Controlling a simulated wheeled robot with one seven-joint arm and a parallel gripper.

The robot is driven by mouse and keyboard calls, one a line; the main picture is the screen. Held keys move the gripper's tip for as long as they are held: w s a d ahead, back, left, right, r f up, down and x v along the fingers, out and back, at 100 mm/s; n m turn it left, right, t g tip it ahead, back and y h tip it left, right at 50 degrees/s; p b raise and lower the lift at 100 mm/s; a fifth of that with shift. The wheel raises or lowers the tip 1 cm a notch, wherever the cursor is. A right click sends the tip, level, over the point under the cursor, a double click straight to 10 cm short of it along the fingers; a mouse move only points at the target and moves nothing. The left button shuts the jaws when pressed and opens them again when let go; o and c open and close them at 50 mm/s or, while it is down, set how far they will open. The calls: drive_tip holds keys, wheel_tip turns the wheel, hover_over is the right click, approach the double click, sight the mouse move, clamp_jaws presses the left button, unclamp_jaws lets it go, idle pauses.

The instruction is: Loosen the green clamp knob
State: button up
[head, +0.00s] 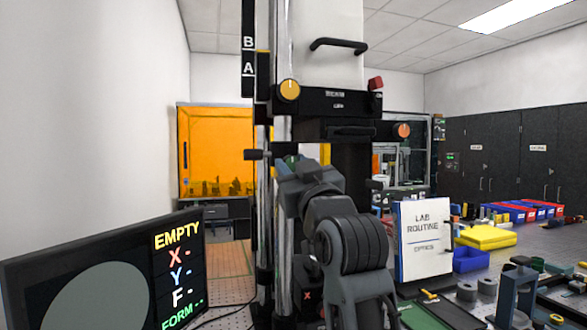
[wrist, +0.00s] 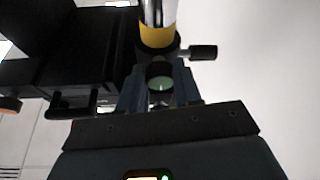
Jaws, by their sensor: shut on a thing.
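The green clamp knob (wrist: 160,84) shows in the wrist view as a dark round piece with a pale green face, below a yellow collar (wrist: 158,38) on a chrome column. My gripper (wrist: 159,91) has one finger on each side of the knob and is shut on it.
A black side handle (wrist: 203,52) sticks out close to the right of my fingers. A black instrument body (wrist: 95,45) lies to the left. In the head view a monitor (head: 90,275) reads EMPTY, and a LAB ROUTINE sign (head: 424,240) stands on the right bench.

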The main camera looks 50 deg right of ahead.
drive_tip(key=c, duration=0.3)
drive_tip(key=shift+m+b, duration=0.3)
drive_tip(key=shift+m, duration=0.1)
drive_tip(key=m+h+b, duration=0.1)
drive_tip(key=m, duration=0.1)
drive_tip(key=shift+a+f+m+g+h+b, duration=0.15)
drive_tip(key=shift+m+g+h+b, duration=0.15)
drive_tip(key=shift+g+h+b, duration=0.1)
drive_tip(key=m+g+h+b, duration=0.1)
drive_tip(key=m+g+b, duration=0.1)
drive_tip(key=m, duration=0.3)
drive_tip(key=m+g+h+b, duration=0.1)
drive_tip(key=m+g+b, duration=0.1)
drive_tip(key=m+b, duration=0.2)
drive_tip(key=m+g+h+b, duration=0.1)
drive_tip(key=m+g+b, duration=0.1)
drive_tip(key=m, duration=0.4)
drive_tip(key=shift+w+a+r+h+b, duration=0.2)
drive_tip(key=shift+h+b, duration=0.2)
drive_tip(key=shift+b, duration=0.15)
drive_tip(key=shift+r+m+g+y+b, duration=0.15)
drive_tip(key=shift+m+g+b, duration=0.35)
drive_tip(key=shift+m, duration=0.7)
drive_tip(key=shift+r+m+g+y+b, duration=0.15)
drive_tip(key=shift+m+g+b, duration=0.35)
drive_tip(key=shift+m, duration=0.7)
